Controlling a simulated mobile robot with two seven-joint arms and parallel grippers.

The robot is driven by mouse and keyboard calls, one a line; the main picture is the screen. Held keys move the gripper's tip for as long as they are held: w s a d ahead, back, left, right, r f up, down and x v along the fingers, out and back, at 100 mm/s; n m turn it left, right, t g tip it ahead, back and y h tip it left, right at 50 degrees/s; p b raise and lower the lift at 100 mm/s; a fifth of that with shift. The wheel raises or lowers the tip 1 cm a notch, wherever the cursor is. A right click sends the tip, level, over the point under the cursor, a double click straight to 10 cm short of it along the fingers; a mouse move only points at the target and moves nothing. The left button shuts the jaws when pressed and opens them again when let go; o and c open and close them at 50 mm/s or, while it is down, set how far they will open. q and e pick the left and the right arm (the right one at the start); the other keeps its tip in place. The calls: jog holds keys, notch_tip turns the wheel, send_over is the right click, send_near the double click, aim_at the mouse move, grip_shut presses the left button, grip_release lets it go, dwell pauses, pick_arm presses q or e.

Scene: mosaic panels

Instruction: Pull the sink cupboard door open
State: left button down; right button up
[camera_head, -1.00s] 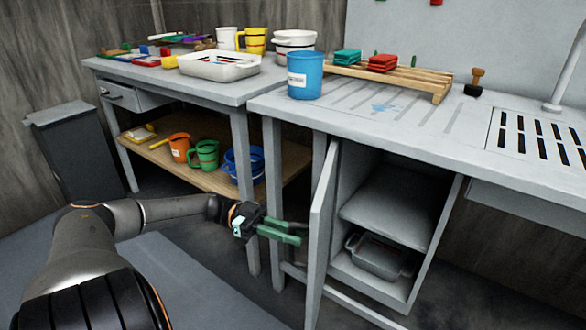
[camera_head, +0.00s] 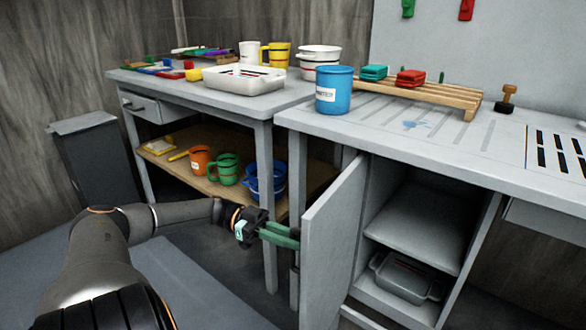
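The sink cupboard door (camera_head: 332,245) is a grey panel standing wide open, swung out to the left of the cupboard (camera_head: 418,225). Its inner face shows, and its outer face and any handle there are hidden. My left gripper (camera_head: 283,236) has green fingers and lies just left of the door's free edge, on the outer-face side. A narrow gap shows between the fingers, with nothing seen between them. The fingertips end close to the door edge; I cannot tell whether they touch it. My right gripper is not in view.
Inside the cupboard, a grey bin (camera_head: 405,277) sits below a shelf (camera_head: 415,225). The counter (camera_head: 440,145) above holds a blue cup (camera_head: 333,92) and a wooden rack (camera_head: 430,92). A side table (camera_head: 205,98) with trays and mugs stands left, its leg (camera_head: 267,215) near my gripper.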

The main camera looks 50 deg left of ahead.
pick_arm(q)
jog(key=c, duration=0.8)
grip_release()
jog(key=shift+c, duration=0.2)
jog(key=b+v, duration=0.4)
jog(key=v, duration=0.8)
jog(key=shift+a, duration=0.25)
jog(key=shift+s, duration=0.1)
